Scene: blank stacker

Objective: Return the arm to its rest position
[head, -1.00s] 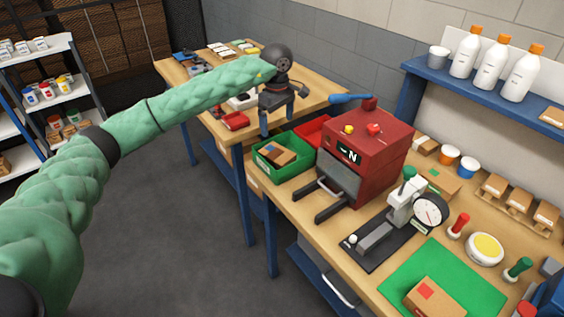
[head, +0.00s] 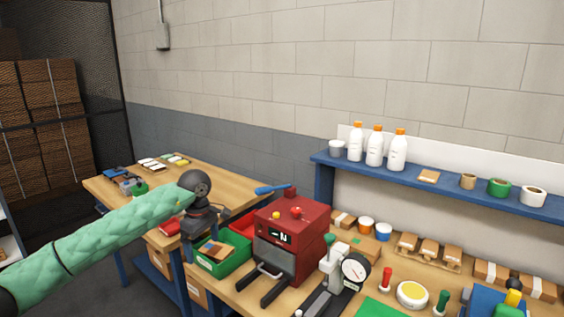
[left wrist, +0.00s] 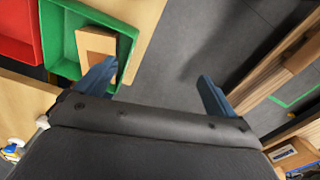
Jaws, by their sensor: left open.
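My left arm comes in from the left in the head view, with a green padded sleeve (head: 110,235). It reaches out over the workbench. My left gripper (head: 205,235) has a dark body and blue fingers, and appears beside the green bin (head: 236,262). In the left wrist view the two blue fingers of my left gripper (left wrist: 157,85) stand wide apart with nothing between them. The left finger overlaps the green bin (left wrist: 60,62) and a cardboard box (left wrist: 97,42) in it. My right gripper does not show.
A red machine (head: 290,235) with a blue lever stands right of the bins. A red bin (left wrist: 18,35) adjoins the green one. A dial gauge (head: 354,270) stands further right. A blue shelf (head: 440,188) holds bottles. Grey floor (left wrist: 225,35) shows beyond the fingers.

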